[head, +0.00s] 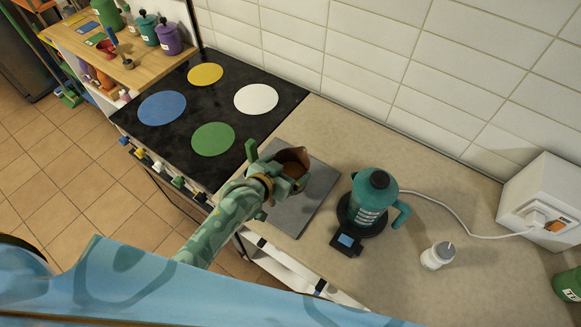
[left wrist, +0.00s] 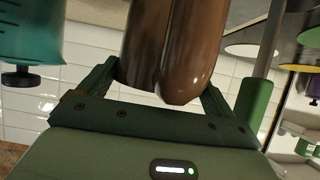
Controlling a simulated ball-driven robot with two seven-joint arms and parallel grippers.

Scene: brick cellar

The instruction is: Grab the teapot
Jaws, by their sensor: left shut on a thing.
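A glossy brown thing, which I take for the teapot (head: 292,160), is held by my left gripper (head: 277,172) above the grey slab on the counter. In the left wrist view the teapot (left wrist: 175,45) fills the space between the two green fingers of the gripper (left wrist: 160,85), which are shut on it. Only part of its rounded brown body shows; its spout and handle I cannot make out. My right gripper is in neither view.
A teal kettle (head: 372,200) stands on a black base to the right, with a white bottle (head: 437,256) beyond it. The grey slab (head: 310,200) lies on the counter (head: 400,160). The hob (head: 205,105) is at left, a white box (head: 545,200) at right.

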